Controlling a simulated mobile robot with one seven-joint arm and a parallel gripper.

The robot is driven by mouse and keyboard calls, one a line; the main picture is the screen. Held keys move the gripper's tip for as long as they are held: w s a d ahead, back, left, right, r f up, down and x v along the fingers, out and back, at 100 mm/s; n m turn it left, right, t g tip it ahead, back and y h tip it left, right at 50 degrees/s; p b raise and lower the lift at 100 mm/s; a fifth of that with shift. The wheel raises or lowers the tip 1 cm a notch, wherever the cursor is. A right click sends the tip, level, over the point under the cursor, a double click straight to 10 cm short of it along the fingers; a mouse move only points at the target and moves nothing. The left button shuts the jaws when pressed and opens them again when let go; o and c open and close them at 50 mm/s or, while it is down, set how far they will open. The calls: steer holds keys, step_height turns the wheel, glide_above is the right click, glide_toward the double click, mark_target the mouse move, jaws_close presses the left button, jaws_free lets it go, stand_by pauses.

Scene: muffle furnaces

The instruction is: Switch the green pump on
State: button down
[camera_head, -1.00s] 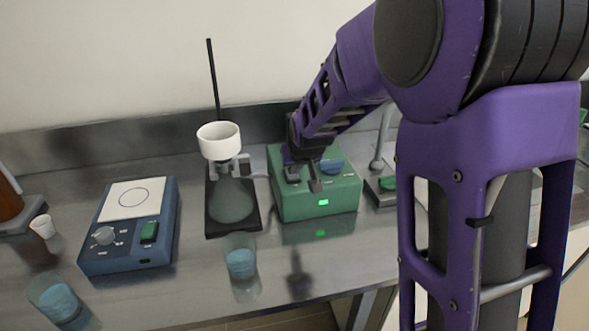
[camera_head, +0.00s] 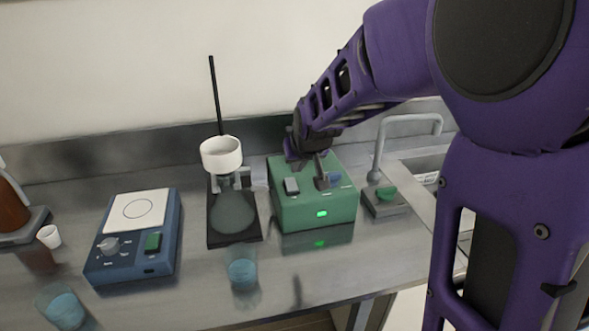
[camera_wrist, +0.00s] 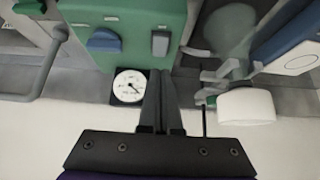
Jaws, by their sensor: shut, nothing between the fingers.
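The green pump (camera_head: 315,207) stands on the bench right of the filter flask. A small light on its front glows green. Its top carries a grey rocker switch (camera_head: 291,186) and a blue knob; the switch (camera_wrist: 160,43) and knob (camera_wrist: 104,40) also show in the wrist view. My gripper (camera_head: 320,182) is shut and empty over the rear part of the pump's top. In the wrist view my shut fingers (camera_wrist: 162,75) point toward the switch and appear apart from it. I cannot tell exactly how the rocker is tilted.
A white funnel (camera_head: 221,154) on a flask stands left of the pump, with a tall rod behind. A blue hotplate (camera_head: 132,237) is farther left. Beakers (camera_head: 242,269) stand near the front edge. A tap (camera_head: 378,160) is at the right. A round gauge (camera_wrist: 130,87) shows behind the pump.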

steer(key=s+r, duration=0.1)
steer(key=s, duration=0.1)
steer(key=s+d+r, duration=0.1)
steer(key=s+r, duration=0.1)
steer(key=shift+s+r, duration=0.25)
